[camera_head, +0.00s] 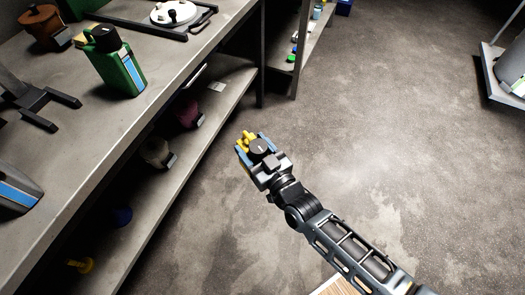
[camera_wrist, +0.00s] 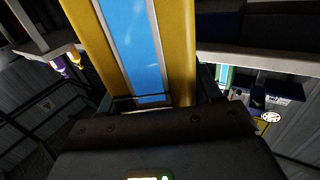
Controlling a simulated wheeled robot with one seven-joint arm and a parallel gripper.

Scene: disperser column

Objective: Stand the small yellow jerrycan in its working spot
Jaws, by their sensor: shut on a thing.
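My gripper (camera_head: 256,147) is shut on the small yellow jerrycan (camera_head: 246,140). It holds the can out over open floor, to the right of the bench. In the head view the can is mostly hidden by my gripper; only its yellow top and a little of its side show. In the wrist view the yellow jerrycan (camera_wrist: 180,50) fills the top middle, with a blue and white label strip facing the camera. A working spot for it cannot be made out for certain in either view.
A grey bench (camera_head: 150,105) runs along the left. On it stand a green jerrycan (camera_head: 115,62), a black stand (camera_head: 38,100), a brown pot (camera_head: 42,28) and a white round plate (camera_head: 173,13). A lower shelf (camera_head: 190,140) holds several small items.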

